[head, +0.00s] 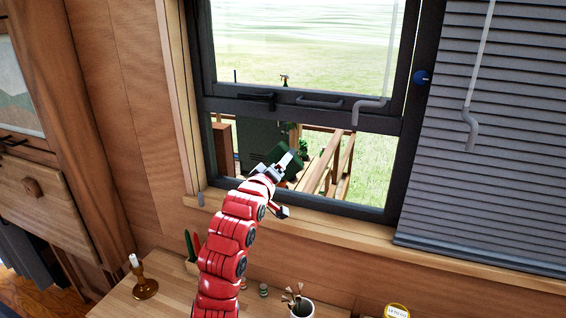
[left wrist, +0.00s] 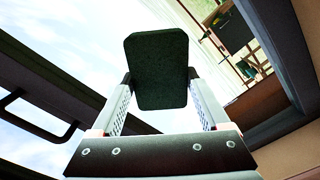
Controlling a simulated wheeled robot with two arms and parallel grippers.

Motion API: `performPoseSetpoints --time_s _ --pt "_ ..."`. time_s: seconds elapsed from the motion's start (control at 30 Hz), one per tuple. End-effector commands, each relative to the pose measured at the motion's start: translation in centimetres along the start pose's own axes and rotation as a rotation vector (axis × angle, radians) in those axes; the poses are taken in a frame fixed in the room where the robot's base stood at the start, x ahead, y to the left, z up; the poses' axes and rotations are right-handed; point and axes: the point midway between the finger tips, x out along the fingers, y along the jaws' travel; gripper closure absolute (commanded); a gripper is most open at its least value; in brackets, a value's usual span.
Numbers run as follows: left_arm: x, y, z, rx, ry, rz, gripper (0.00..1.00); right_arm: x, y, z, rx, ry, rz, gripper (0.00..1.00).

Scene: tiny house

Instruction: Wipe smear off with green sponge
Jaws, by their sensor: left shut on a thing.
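My left gripper (head: 280,169) is at the lower window pane, its red arm reaching up from the bottom. It is shut on the dark green sponge (head: 292,160). In the left wrist view the sponge (left wrist: 158,70) is a dark rounded block held upright between the two fingers (left wrist: 160,100). I cannot tell whether the sponge touches the glass. The window (head: 300,120) has a dark frame. I cannot make out a distinct smear on it. My right gripper is not in view.
A wooden table (head: 180,290) below the sill holds a candle holder (head: 143,284), a pot with brushes (head: 300,306) and a yellow-rimmed jar (head: 396,311). Grey blinds (head: 500,150) cover the right side. Window handles (head: 320,102) stick out above the gripper.

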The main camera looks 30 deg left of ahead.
Motion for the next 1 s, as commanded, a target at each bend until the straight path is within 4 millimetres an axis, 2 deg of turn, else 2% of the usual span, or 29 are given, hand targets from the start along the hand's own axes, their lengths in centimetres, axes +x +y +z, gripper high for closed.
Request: performPoseSetpoints --time_s 0.43,1.0 --pt "-4.8 0.1 0.0 -0.001 -0.001 0.002 0.73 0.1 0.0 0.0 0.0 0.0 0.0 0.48" --pt "-6.1 0.1 0.0 -0.001 -0.001 0.004 0.73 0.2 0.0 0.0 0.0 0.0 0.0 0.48"
